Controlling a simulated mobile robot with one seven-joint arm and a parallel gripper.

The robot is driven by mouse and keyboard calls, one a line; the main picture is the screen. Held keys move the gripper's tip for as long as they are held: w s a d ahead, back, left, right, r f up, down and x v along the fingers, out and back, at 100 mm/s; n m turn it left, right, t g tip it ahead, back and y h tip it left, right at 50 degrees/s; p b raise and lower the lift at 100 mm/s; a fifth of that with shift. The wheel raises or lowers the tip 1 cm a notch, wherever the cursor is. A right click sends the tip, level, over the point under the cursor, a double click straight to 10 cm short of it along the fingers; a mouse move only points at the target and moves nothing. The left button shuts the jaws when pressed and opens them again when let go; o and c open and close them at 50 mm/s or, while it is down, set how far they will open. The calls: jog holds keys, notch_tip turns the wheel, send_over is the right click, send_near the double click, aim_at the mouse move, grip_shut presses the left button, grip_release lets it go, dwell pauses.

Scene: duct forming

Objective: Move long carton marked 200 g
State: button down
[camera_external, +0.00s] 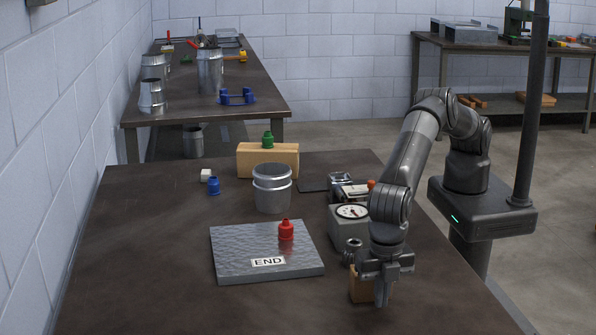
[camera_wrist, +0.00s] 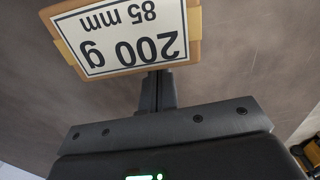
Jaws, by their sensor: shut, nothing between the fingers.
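The long carton is a tan block with a white label reading "200 g" and "85 mm", and it lies close in front of my fingers in the wrist view (camera_wrist: 190,62). In the external view the carton (camera_external: 357,284) is partly hidden behind my gripper (camera_external: 384,302) near the table's front right. My gripper also shows in the wrist view (camera_wrist: 157,90), with its fingers together and nothing between them. The fingertips are right beside the carton's edge; I cannot tell whether they touch it.
A grey plate marked END (camera_external: 235,262) bears a red bottle (camera_external: 286,231). A dial scale (camera_external: 345,232) and a small metal fitting (camera_external: 351,250) stand close behind my gripper. The table's left side is clear.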

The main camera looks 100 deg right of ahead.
jog(key=shift+d, duration=0.9)
jog(key=shift+d, duration=1.6)
jog(key=shift+a, duration=0.1)
